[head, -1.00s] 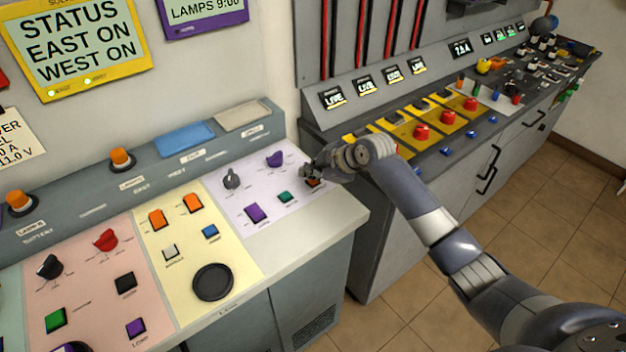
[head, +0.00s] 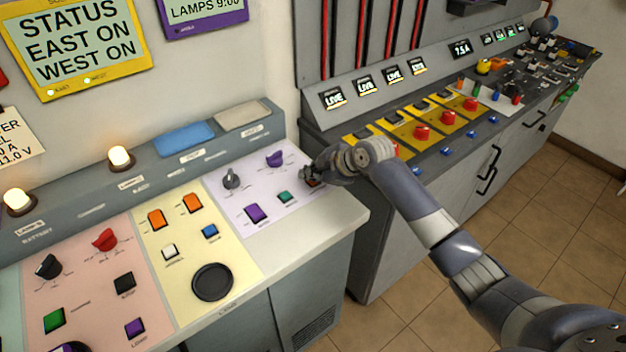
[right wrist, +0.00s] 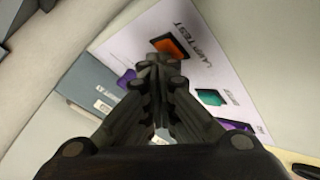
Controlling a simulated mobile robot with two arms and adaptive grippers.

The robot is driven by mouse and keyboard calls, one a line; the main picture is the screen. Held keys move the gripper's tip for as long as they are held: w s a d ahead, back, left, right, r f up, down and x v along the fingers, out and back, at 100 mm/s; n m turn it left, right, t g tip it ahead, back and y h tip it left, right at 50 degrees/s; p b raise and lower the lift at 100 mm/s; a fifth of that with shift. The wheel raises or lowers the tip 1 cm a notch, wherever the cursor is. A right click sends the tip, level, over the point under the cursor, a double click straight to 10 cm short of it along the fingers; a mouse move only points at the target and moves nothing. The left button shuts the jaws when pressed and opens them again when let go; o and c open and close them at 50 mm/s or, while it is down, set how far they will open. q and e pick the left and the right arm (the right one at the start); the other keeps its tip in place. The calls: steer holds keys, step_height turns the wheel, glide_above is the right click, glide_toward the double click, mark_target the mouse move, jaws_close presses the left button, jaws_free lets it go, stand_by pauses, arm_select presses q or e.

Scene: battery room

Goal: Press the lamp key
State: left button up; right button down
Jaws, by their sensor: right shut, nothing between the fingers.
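The lamp key is orange with "LAMP TEST" printed beside it in the right wrist view (right wrist: 170,46). In the head view it shows only as a small orange patch (head: 313,183) on the white panel, mostly hidden by my gripper. My right gripper (head: 306,174) is shut and empty, with its fingertips at the key. In the right wrist view the shut fingertips (right wrist: 160,62) overlap the key's near edge and appear to touch it. Two round lamps on the ledge, the left one (head: 18,200) and the right one (head: 121,157), glow pale yellow. My left gripper is not in view.
Close to the lamp key are a green key (head: 285,197), a purple key (head: 254,214), a purple knob (head: 274,159) and a grey knob (head: 231,178). A grey console with red buttons (head: 422,132) stands to the right, under my right arm.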

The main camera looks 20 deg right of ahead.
mark_target(312, 183)
steer(key=shift+r+p, duration=0.8)
step_height(312, 183, up, 5)
steer(key=p, duration=0.4)
stand_by(0.9)
